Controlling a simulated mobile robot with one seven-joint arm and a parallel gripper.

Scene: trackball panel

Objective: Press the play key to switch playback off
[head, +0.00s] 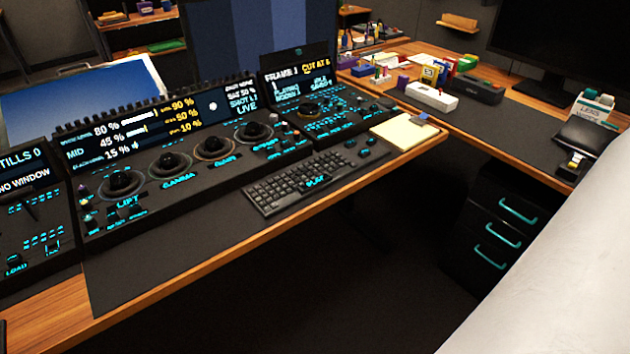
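The cyan word PLAY (315,181) shows on the dark keyboard (290,187), which lies on the desk in front of the trackball panel (170,165). I cannot make out the exact edges of the play key or whether it is pressed. The right-hand screen (298,78) reads FRAME 1 and CUT AT 6, with smaller text below. The long screen (160,118) shows percentages and the word LIVE. My gripper is not in view. A large white shape fills the lower right corner, probably part of my arm, well apart from the keyboard.
The wooden desk edge (250,228) runs in front of the keyboard. A yellow notepad (404,132) lies right of it. The left panel (35,215) reads STILLS 0. Black drawers (497,237) stand under the right desk. The dark floor before the desk looks clear.

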